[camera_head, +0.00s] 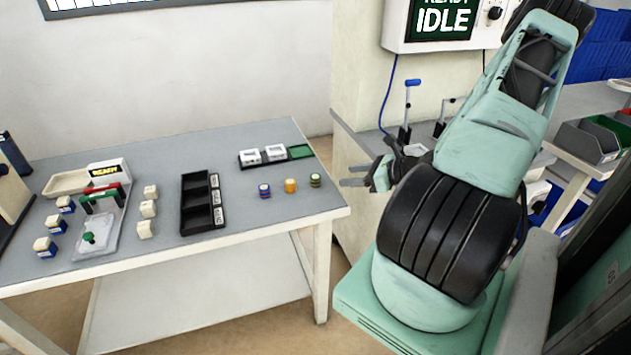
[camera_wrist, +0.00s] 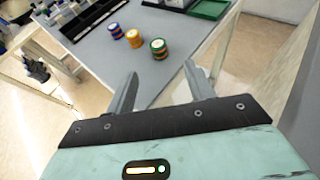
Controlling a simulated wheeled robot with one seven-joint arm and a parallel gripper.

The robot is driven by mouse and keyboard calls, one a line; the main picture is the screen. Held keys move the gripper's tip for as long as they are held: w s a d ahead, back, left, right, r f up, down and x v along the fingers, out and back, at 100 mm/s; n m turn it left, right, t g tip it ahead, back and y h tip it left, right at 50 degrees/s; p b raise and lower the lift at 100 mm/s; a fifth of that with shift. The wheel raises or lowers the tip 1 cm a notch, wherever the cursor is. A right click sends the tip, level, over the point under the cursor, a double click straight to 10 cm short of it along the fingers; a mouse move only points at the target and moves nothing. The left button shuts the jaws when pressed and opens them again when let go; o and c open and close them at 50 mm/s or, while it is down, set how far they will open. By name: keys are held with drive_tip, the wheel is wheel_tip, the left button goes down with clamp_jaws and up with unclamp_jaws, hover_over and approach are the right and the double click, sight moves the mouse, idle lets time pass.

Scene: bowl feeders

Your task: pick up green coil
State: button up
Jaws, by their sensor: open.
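The green coil (camera_head: 315,180) stands on the grey table near its right edge, the rightmost of three small coils in the head view. In the wrist view the green coil (camera_wrist: 159,48) shows dark green bands with lighter ones, beyond my fingertips. A yellow coil (camera_head: 291,185) and a blue coil (camera_head: 264,190) stand to its left in a row. My gripper (camera_head: 352,176) is beside the table's right edge, apart from the coils. In the wrist view my gripper (camera_wrist: 160,75) has its two fingers spread with nothing between them.
Behind the coils is a black strip (camera_head: 247,161) with white blocks and a green tray (camera_head: 301,151). A black three-part bin (camera_head: 184,221) stands to their left. Farther left are white blocks (camera_head: 147,209) and a feeder fixture (camera_head: 105,235). The table's front right is clear.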

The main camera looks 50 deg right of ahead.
sight(315, 176)
drive_tip(key=x, duration=1.2)
drive_tip(key=shift+w+a+p, duration=0.15)
drive_tip(key=shift+a+p, duration=0.05)
drive_tip(key=shift+p, duration=0.15)
drive_tip(key=c, duration=1.1)
